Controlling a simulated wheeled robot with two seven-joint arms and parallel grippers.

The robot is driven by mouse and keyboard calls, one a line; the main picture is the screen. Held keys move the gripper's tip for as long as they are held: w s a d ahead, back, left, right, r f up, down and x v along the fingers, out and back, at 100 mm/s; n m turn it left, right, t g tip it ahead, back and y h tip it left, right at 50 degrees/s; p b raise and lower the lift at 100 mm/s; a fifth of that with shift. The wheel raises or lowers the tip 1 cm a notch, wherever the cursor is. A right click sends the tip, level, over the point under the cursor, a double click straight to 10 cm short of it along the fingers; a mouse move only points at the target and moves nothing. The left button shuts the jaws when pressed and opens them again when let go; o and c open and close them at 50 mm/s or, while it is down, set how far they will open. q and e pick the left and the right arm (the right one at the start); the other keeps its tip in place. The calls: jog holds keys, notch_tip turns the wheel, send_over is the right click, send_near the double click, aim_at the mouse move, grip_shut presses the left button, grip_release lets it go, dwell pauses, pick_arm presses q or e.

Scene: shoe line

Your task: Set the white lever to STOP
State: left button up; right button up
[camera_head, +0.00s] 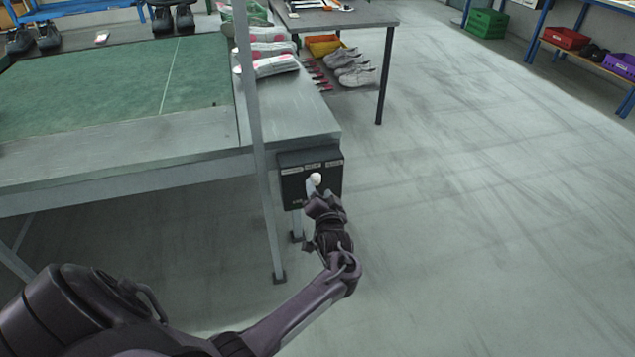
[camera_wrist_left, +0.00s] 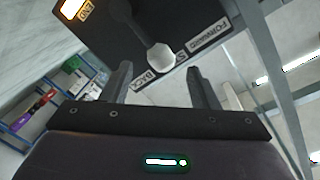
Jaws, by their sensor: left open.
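A dark control box (camera_head: 293,190) is fixed at the end of the conveyor table, with a row of white labels on it. Its white lever knob (camera_head: 315,179) stands near the middle of the box. In the left wrist view the lever knob (camera_wrist_left: 161,55) partly covers the label starting with S, between FORWARD and BACK; I cannot tell its exact setting. My left gripper (camera_head: 319,196) is close in front of the box. In the wrist view the left gripper (camera_wrist_left: 160,75) is open, its fingers to either side of the knob's line, not closed on it. My right gripper is out of view.
The conveyor's green belt (camera_head: 120,88) runs to the left, and a metal post (camera_head: 262,150) stands just left of the box. Wrapped shoes (camera_head: 268,65) lie on the table end. A grey table (camera_head: 345,17) stands behind. The floor to the right is clear.

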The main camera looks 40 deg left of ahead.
pick_arm(q)
jog(key=shift+v, duration=1.8)
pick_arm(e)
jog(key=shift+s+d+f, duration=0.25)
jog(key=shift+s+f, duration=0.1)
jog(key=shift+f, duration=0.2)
